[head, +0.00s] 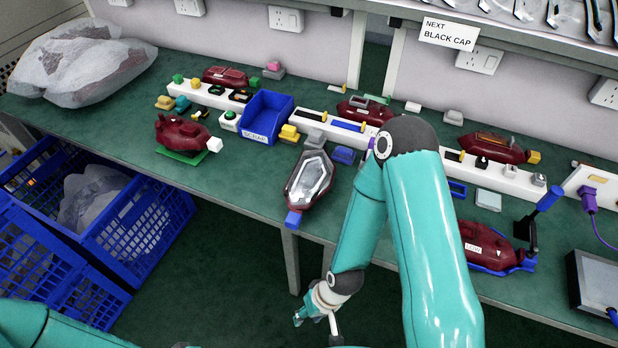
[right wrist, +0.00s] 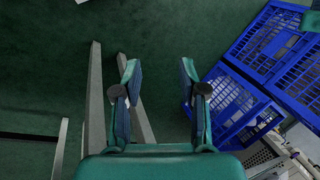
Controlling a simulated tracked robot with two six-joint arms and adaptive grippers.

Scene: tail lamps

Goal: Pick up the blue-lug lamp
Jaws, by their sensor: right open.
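The blue-lug lamp (head: 310,182) is a dark red lamp with a clear, silvery face. It lies near the front edge of the green bench (head: 250,190), and its blue lug (head: 293,219) points toward the edge. My right gripper (head: 317,312) hangs below the bench front, apart from the lamp. In the right wrist view this gripper (right wrist: 159,68) is open and empty, with floor and bench legs beyond it. The lamp does not show in that view. My left arm shows at the lower left of the head view, but its gripper is out of frame.
Another red lamp (head: 182,132) with a white end sits on a green base. A red lamp marked LOW (head: 487,246) sits in a blue holder. More lamps line the back, around a blue bin (head: 263,116). Blue crates (head: 140,215) stand left; a sign (head: 448,33) reads NEXT BLACK CAP.

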